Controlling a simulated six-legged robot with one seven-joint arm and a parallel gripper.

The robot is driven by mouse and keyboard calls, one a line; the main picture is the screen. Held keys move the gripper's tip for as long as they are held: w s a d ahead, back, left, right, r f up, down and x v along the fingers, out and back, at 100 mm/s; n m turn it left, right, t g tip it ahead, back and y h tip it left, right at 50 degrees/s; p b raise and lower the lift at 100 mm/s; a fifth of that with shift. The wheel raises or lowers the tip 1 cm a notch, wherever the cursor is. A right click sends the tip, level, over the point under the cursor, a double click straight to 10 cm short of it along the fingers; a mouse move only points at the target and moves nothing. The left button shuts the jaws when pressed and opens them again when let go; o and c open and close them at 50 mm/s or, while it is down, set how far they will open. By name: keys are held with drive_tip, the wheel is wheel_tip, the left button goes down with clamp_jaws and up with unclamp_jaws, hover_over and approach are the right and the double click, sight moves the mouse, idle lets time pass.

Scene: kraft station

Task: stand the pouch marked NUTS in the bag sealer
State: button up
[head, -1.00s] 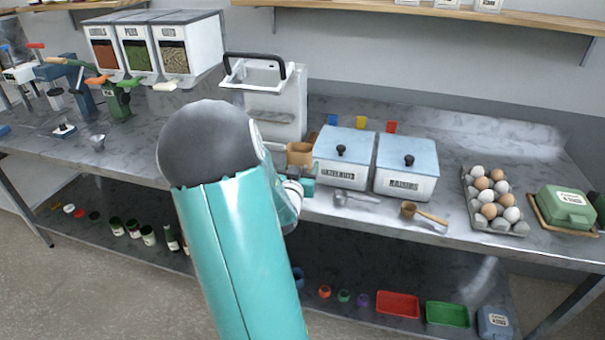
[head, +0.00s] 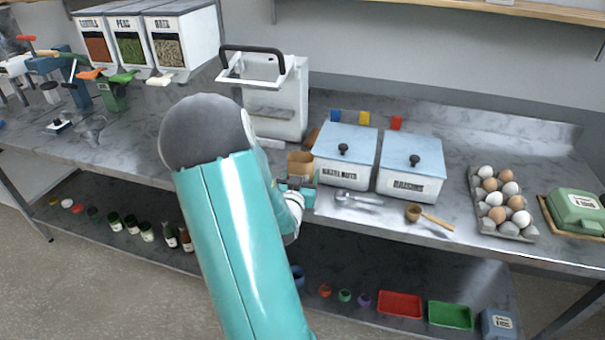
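The bag sealer (head: 283,112) looks to be the tall white machine with a black bar handle, standing at the back of the bench left of centre. A small brown kraft pouch (head: 300,160) is in front of it, at the end of my arm. My gripper (head: 299,182) appears shut on the pouch's lower part, holding it upright. My teal forearm and dark elbow hide part of the gripper and the bench there. No marking can be read on the pouch. Another brown item (head: 311,138) shows partly behind it, beside the sealer.
Two white bins with blue lids, HAZELNUTS (head: 344,158) and RAISINS (head: 411,167), stand just right of the pouch. A metal scoop (head: 357,198) and a wooden-handled scoop (head: 430,217) lie in front. An egg tray (head: 502,205) is farther right. Three dispensers (head: 150,40) stand left.

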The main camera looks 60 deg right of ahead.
drive_tip(key=shift+d+f, duration=0.1)
drive_tip(key=shift+f, duration=0.25)
drive_tip(key=shift+f, duration=0.1)
drive_tip(key=o, duration=0.6)
drive_tip(key=shift+f, duration=0.1)
drive_tip(key=shift+c, duration=0.2)
drive_tip(key=o, duration=0.4)
drive_tip(key=shift+o, duration=0.2)
